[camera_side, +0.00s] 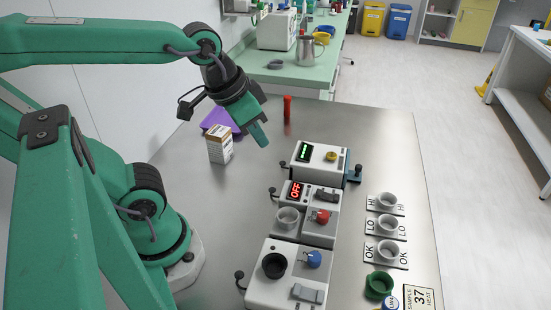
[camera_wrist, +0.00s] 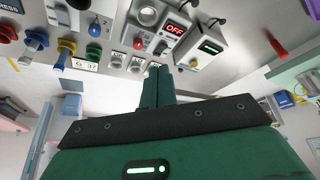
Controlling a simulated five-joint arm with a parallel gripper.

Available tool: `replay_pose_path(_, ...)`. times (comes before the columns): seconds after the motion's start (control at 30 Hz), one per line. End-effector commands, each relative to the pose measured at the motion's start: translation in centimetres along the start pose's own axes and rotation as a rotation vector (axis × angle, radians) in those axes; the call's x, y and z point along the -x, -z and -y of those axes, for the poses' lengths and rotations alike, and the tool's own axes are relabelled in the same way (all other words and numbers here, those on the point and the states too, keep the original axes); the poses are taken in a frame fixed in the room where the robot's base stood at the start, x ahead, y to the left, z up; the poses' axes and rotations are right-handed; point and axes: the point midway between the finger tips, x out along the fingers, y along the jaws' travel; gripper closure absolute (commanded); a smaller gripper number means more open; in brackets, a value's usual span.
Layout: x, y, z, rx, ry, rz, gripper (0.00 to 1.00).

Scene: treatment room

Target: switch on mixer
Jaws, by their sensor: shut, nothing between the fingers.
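No readable label says which unit is the mixer. The middle white unit (camera_side: 322,228) has a red display reading OFF (camera_side: 295,191), a grey cup, a red knob (camera_side: 321,216) and a dark rocker switch (camera_side: 327,194). Its OFF display also shows in the wrist view (camera_wrist: 176,29). The front unit (camera_side: 258,293) has a black well, a blue knob (camera_side: 313,259) and a grey rocker (camera_side: 307,292). The back unit (camera_side: 318,171) has a lit green display and a yellow knob. My gripper (camera_side: 261,138) is shut and empty, raised above the table, back-left of these units.
A small carton (camera_side: 219,145) and a purple object (camera_side: 219,123) stand below and left of my gripper. A red cylinder (camera_side: 287,108) stands behind it. Cups on HI, LO and OK labels (camera_side: 386,226) stand right of the units. Bare table lies left of the units.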

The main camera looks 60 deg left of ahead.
Motion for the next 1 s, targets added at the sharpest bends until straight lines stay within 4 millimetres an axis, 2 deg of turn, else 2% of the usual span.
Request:
replay_pose_path(0.3,-1.2,1.4,-4.8,-0.169,-0.065,0.143,1.00)
replay_pose_path(0.57,-2.2,1.6,-9.6,-0.321,-0.099,0.265,1.00)
replay_pose_path(1.0,-4.0,-0.1,-18.0,-0.585,-0.110,0.459,1.00)
